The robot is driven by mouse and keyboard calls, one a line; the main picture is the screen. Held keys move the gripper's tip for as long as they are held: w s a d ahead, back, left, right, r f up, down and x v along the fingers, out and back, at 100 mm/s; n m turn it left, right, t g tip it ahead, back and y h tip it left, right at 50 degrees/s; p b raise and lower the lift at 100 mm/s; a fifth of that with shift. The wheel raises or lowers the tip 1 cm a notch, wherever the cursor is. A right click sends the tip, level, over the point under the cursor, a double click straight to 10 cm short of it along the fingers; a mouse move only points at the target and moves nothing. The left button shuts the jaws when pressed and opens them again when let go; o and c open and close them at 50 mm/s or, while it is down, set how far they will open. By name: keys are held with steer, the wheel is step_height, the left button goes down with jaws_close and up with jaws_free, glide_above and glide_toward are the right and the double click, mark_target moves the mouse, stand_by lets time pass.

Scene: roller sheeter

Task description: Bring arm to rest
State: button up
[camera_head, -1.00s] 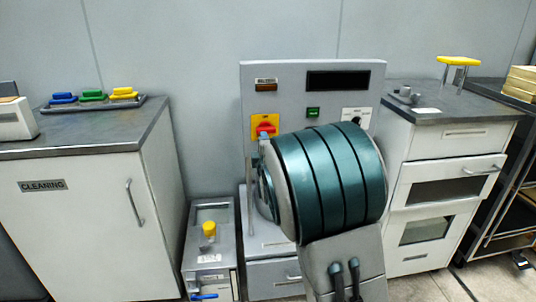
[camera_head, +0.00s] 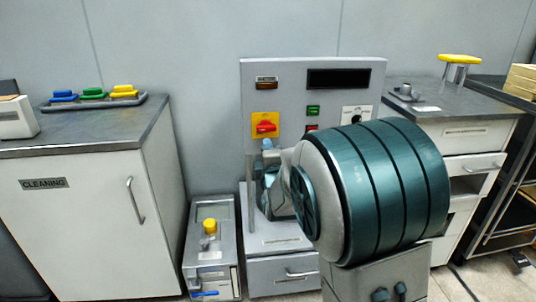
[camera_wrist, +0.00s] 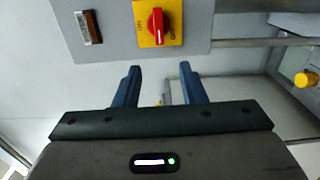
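My gripper (camera_wrist: 160,85) shows in the wrist view with its two blue fingers apart and nothing between them. Beyond the fingertips is a grey machine panel (camera_wrist: 210,22) with a red rotary switch on a yellow plate (camera_wrist: 157,22). The gap between fingers and panel cannot be judged exactly. In the head view my large green-banded arm link stands in front of the machine panel (camera_head: 275,85) and hides its lower right. The red switch (camera_head: 265,125) shows there with its handle lying horizontal. My gripper is mostly hidden behind the arm in that view.
A white cleaning cabinet (camera_head: 85,225) with coloured brushes in a tray (camera_head: 60,107) stands at left. A low grey unit with a yellow knob (camera_head: 209,226) is beside the machine. A drawer cabinet (camera_head: 465,137) and a dark rack (camera_head: 510,170) stand at right, near my arm.

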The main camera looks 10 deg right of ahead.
steer(key=s+d+r+m+g+p, duration=0.1)
steer(key=s+r+m+g+p, duration=0.3)
steer(key=s, duration=0.7)
steer(key=s+d+r+m+g+p, duration=0.2)
steer(key=s+r+m+g+p, duration=0.2)
steer(key=s+m+g+p, duration=0.2)
steer(key=s+d+r+m+g+p, duration=0.2)
steer(key=s+m+p, duration=0.6)
steer(key=s, duration=0.8)
step_height(320, 180, up, 2)
steer(key=g+p, duration=0.3)
steer(key=shift+s+d, duration=0.2)
